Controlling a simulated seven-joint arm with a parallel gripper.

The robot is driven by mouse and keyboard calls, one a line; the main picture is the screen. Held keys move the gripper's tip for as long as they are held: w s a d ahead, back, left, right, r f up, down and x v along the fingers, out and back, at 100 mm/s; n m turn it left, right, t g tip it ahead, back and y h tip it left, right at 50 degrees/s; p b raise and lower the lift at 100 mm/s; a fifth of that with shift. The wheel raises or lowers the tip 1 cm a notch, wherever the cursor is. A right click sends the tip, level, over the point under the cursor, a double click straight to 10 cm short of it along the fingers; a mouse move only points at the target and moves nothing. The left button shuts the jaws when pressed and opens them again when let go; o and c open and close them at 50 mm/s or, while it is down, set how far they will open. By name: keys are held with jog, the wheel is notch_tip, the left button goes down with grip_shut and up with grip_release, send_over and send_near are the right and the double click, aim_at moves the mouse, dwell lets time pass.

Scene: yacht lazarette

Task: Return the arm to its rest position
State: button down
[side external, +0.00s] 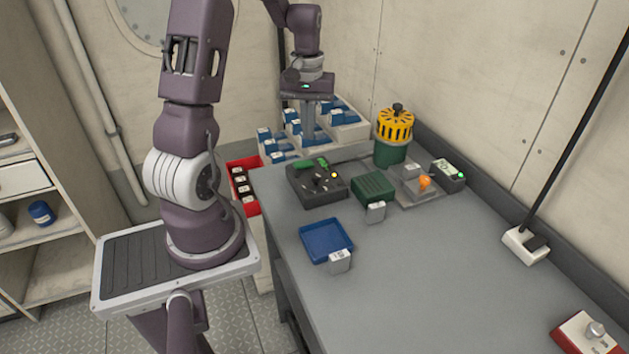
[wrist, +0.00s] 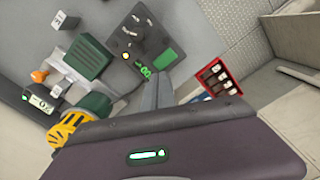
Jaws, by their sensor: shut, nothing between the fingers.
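My arm stands on a grey pedestal left of the workbench (side external: 430,270). It reaches over to the bench's far end. My gripper (side external: 310,138) points down in front of the tiered rack of blue items (side external: 345,128), above and behind the dark control box (side external: 318,190). Its fingers are shut with nothing between them. In the wrist view the gripper (wrist: 160,88) shows as a grey finger shape beside the control box's green switches (wrist: 148,65). It is apart from the box in the side view. How high it hangs over the rack I cannot tell.
Near the gripper stand a yellow-topped green canister (side external: 390,150), a red crate with dark items (side external: 258,205) and a green ribbed box (side external: 373,187). An orange-knobbed device (side external: 424,182) stands beside them. A blue tray (side external: 326,240) lies nearer. The bench's middle is clear.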

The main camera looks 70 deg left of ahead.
dwell(0.3)
jog(key=s+d+r+m+t+y, duration=0.1)
jog(key=d+r+m+t, duration=0.15)
jog(key=d+r, duration=0.5)
jog(key=s+d+r+m+t, duration=0.1)
jog(key=d+r+m, duration=0.35)
jog(key=d, duration=0.55)
jog(key=s+d+r+m+t+h, duration=0.1)
jog(key=s+d+r+m+t, duration=0.1)
jog(key=s+d+m, duration=0.3)
jog(key=s+d, duration=0.3)
jog(key=s, duration=0.2)
jog(key=shift+s+d+r, duration=0.15)
jog(key=shift+d+r, duration=0.1)
jog(key=shift+d, duration=0.1)
